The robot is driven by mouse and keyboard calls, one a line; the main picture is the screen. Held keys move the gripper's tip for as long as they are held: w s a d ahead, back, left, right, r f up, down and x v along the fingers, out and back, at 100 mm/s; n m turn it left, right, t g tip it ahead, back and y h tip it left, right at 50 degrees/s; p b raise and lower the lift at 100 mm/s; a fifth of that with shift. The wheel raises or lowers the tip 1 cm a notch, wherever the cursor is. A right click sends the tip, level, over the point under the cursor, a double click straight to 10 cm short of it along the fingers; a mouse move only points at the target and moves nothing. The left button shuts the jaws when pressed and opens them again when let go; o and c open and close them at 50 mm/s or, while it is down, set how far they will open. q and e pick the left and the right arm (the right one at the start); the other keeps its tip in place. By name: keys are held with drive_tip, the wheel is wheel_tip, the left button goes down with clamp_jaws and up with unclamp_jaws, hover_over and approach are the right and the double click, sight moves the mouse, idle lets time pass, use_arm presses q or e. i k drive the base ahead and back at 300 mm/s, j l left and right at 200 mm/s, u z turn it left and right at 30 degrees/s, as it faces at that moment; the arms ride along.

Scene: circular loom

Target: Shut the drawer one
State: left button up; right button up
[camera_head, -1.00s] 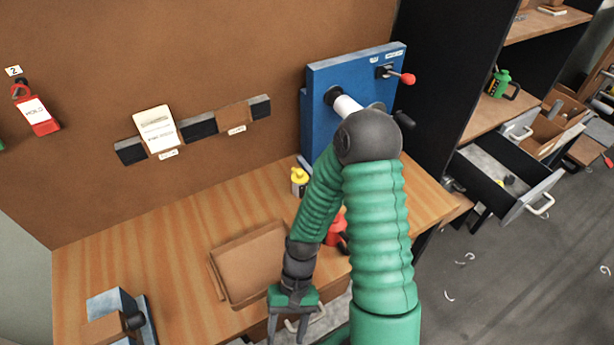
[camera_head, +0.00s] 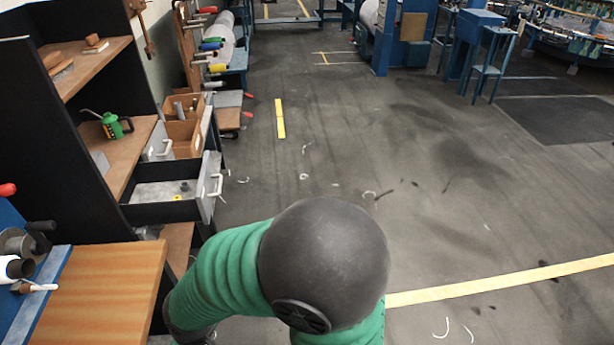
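A dark-sided drawer (camera_head: 208,205) with a grey front and white handle (camera_head: 217,186) is pulled out from the black shelf unit at left of the view. Its pale interior shows, with a small yellow item (camera_head: 178,197) and a dark item inside. A second white handle (camera_head: 164,150) shows just behind it. No number is readable on either, so I cannot tell which is drawer one. My green arm with its dark grey joint fills the bottom centre, apart in the picture from the open drawer's handle. Neither gripper is in view.
The black shelf unit (camera_head: 60,165) carries a green oil can (camera_head: 113,125) above the drawer. A wooden bench (camera_head: 110,290) stands at lower left. Brown boxes (camera_head: 183,135) stand behind the drawer. The grey floor (camera_head: 400,180) to the right is largely clear, with small white scraps.

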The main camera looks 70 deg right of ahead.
sight(146, 200)
drive_tip(key=j+z, duration=0.1)
drive_tip(key=z, duration=1.45)
drive_tip(key=i+l, duration=0.15)
drive_tip(key=i, duration=0.3)
drive_tip(key=i+l, duration=0.1)
drive_tip(key=i, duration=0.3)
drive_tip(key=i+l+u, duration=0.1)
drive_tip(key=i, duration=0.35)
